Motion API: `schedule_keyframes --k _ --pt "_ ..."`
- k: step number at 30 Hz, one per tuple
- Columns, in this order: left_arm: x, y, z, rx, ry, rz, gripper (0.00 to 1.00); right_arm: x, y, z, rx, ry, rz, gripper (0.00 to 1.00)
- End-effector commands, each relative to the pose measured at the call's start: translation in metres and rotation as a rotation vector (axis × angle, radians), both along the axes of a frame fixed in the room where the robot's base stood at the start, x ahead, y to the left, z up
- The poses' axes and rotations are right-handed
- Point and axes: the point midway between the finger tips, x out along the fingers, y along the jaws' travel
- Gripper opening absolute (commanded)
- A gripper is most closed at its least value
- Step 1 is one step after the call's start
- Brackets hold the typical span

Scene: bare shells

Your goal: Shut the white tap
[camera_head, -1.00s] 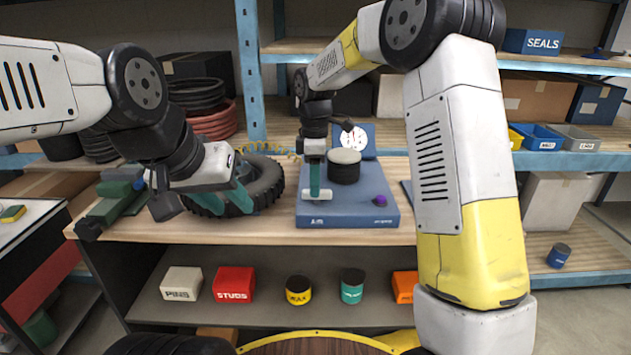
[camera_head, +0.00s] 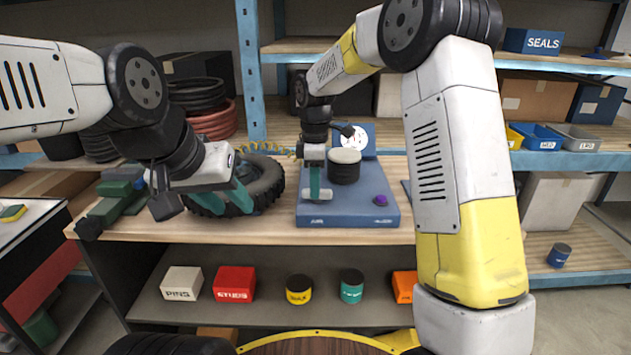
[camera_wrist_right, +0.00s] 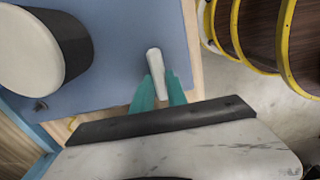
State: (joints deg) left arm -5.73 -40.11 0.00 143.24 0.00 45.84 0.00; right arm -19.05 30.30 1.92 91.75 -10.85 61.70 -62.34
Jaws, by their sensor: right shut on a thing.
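The white tap (camera_head: 325,194) is a short pale bar at the front left of a blue block (camera_head: 350,211). My right gripper (camera_head: 314,190) points down at it from above. In the right wrist view its teal fingers (camera_wrist_right: 158,90) are shut on the white tap (camera_wrist_right: 154,60), one on each side. The tap's base is hidden under the bar. My left gripper (camera_head: 222,203) hangs in front of a black tyre (camera_head: 266,183), its teal fingers apart and empty.
A black drum with a pale top (camera_head: 345,166) stands on the block, right behind the tap. A purple knob (camera_head: 380,200) sits at the block's right, and a round dial (camera_head: 356,139) stands behind. Green parts (camera_head: 112,200) lie at the bench's left end.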

Motion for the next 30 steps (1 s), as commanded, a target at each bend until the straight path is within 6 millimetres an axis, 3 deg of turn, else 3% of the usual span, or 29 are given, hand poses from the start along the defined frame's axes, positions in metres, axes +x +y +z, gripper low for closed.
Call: schedule_keyframes --k 8,30 --pt "0.0 0.0 0.0 0.0 0.0 0.0 0.36 0.0011 0.0 0.0006 0.0 -0.001 -0.143 0.0" --pt "0.0 0.0 0.0 0.0 0.0 0.0 0.36 0.0043 -0.0019 0.0009 -0.001 -0.002 -0.834 0.0"
